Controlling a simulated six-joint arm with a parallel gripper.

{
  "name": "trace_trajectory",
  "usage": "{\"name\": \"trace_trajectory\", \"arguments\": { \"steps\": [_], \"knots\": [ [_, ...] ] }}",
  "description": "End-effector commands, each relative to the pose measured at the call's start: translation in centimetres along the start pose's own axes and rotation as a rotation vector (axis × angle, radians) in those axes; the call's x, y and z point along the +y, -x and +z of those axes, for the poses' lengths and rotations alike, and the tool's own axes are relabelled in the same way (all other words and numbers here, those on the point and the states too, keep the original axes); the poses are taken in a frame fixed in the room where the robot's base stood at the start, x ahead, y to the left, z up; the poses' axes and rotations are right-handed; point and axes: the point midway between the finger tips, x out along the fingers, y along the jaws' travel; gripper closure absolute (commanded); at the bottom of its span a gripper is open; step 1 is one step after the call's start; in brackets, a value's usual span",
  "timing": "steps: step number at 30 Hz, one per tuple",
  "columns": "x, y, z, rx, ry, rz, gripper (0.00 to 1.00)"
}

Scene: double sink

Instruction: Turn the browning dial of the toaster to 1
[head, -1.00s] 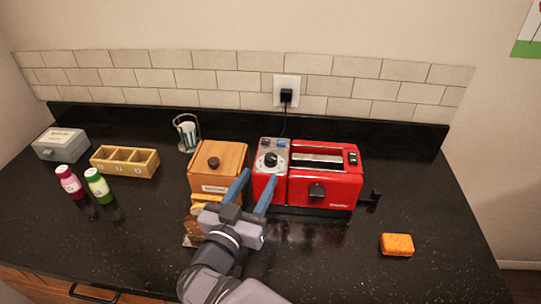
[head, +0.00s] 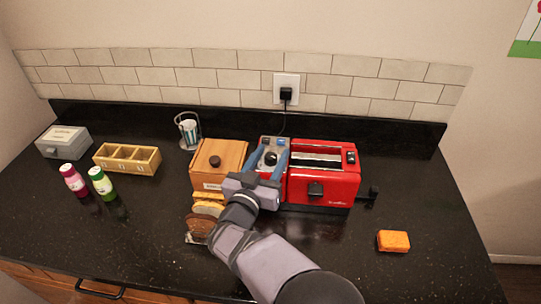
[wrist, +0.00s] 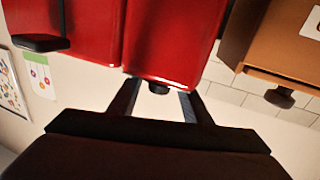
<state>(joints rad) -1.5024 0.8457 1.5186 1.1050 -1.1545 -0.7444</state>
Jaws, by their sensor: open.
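The red toaster (head: 335,190) stands on the dark counter against the tiled wall, its slot on the right and its control panel on the left. The dial (head: 271,158) is a dark round knob on that panel. Its number marks are too small to read. My gripper (head: 268,154) is open over the panel, with one blue finger on each side of the dial. I cannot tell whether the fingers touch it. In the wrist view the toaster's red body (wrist: 170,40) fills the upper part, and a dark knob (wrist: 158,88) shows between the fingers (wrist: 158,98).
A wooden bread box (head: 222,158) stands close left of the toaster, with bread slices (head: 205,208) in front. An orange sponge (head: 393,241) lies at the right. Two bottles (head: 101,184) stand at the left.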

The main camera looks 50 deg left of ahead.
Motion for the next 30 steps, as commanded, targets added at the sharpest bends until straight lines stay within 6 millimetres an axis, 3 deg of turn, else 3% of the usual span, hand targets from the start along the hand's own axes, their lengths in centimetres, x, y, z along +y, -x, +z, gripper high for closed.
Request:
{"name": "trace_trajectory", "arguments": {
  "steps": [1,6,17,30],
  "knots": [
    [0.0,0.01,0.0,0.0,0.0,0.0,0.58],
    [0.01,0.03,-0.01,0.0,0.0,0.0,0.97],
    [0.07,0.04,0.07,0.003,0.001,-0.034,0.97],
    [0.23,0.0,0.56,0.022,0.002,-0.295,0.97]
  ]
}}
